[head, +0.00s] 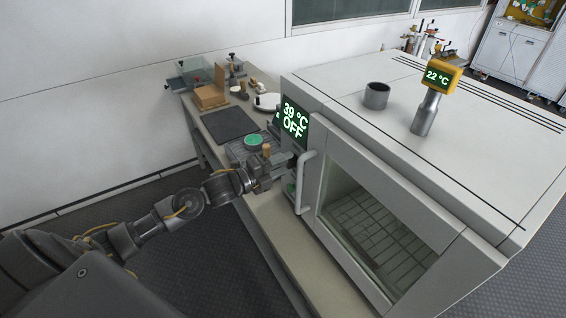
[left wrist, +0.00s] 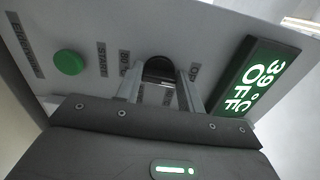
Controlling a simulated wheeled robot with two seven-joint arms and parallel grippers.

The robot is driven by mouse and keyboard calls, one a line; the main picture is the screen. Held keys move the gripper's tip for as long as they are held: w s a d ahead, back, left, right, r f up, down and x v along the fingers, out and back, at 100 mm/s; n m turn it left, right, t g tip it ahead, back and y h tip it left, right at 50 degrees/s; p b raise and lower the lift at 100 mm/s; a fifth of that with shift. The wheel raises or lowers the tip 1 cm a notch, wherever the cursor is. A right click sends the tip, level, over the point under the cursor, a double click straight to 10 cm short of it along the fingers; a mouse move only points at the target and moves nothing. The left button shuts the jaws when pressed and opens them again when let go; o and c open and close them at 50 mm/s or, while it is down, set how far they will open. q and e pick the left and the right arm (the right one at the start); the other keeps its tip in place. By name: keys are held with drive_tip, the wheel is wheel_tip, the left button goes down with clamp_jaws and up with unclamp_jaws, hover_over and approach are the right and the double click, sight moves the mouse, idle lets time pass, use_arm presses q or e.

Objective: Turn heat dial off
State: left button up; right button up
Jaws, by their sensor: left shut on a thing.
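The heat dial (left wrist: 160,68) is a dark round knob on the oven's light front panel in the left wrist view. My left gripper (left wrist: 160,92) is at the panel, with one finger on each side of the dial, shut on it. In the head view my left gripper (head: 284,165) reaches the panel just left of the door handle, and the dial is hidden there. The oven display (head: 294,120) reads 39 °C OFF, and it also shows in the left wrist view (left wrist: 256,86). My right gripper is in neither view.
The white oven (head: 400,110) has a closed glass door and a vertical handle (head: 303,182) close to my gripper. A green button (left wrist: 68,62) sits on the panel. A yellow thermometer (head: 440,77) reading 22 °C stands on top. The bench (head: 275,215) holds several items behind.

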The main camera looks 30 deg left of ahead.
use_arm(q)
drive_tip(key=shift+n, duration=0.4)
drive_tip(key=o, duration=1)
drive_tip(key=shift+s, duration=0.1)
drive_tip(key=b+v, duration=0.4)
drive_tip(key=v, duration=0.6)
drive_tip(key=shift+s+a, duration=0.2)
drive_tip(key=shift+s, duration=0.05)
drive_tip(key=shift+f, duration=0.1)
